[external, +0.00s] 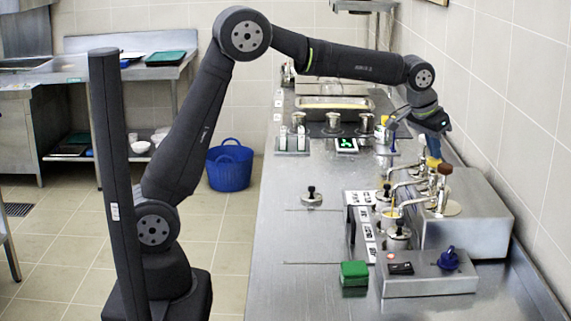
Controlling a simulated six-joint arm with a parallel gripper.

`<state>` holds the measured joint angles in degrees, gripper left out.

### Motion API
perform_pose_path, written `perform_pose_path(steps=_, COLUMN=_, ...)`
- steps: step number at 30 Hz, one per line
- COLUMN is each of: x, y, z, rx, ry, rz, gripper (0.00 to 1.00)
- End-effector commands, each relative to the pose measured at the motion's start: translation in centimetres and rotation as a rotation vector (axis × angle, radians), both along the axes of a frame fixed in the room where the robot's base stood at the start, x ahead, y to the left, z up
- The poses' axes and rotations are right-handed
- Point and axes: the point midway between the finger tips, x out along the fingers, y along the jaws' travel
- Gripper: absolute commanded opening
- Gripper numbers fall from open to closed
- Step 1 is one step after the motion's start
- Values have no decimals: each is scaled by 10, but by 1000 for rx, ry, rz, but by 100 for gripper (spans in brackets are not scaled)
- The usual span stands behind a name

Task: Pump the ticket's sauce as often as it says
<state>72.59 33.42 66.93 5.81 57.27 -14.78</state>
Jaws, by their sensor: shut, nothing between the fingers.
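Several sauce pumps with curved metal spouts stand in a row along the steel unit at the right; the near one (441,190) has a brown knob. Small white labels or tickets (366,226) with dark print lie left of the pumps, too small to read.
A green block (354,273) and a control box with a blue knob (449,258) stand nearer. Metal cups (334,121) and a tray are at the back. The counter's near left is clear.

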Motion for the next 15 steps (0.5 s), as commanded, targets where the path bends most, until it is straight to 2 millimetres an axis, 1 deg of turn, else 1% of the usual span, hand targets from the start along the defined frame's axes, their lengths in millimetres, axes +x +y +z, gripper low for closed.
perform_pose_path(steps=1, x=0, y=0, z=-4, rx=4, ry=1, rz=0, gripper=0)
perform_pose_path(steps=4, x=0, y=1, z=-8, rx=5, ry=2, rz=0, gripper=0)
perform_pose_path(steps=11, x=0, y=1, z=-7, rx=5, ry=2, rz=0, gripper=0)
perform_pose_path(steps=15, x=0, y=0, z=-2, rx=3, ry=1, rz=0, gripper=0)
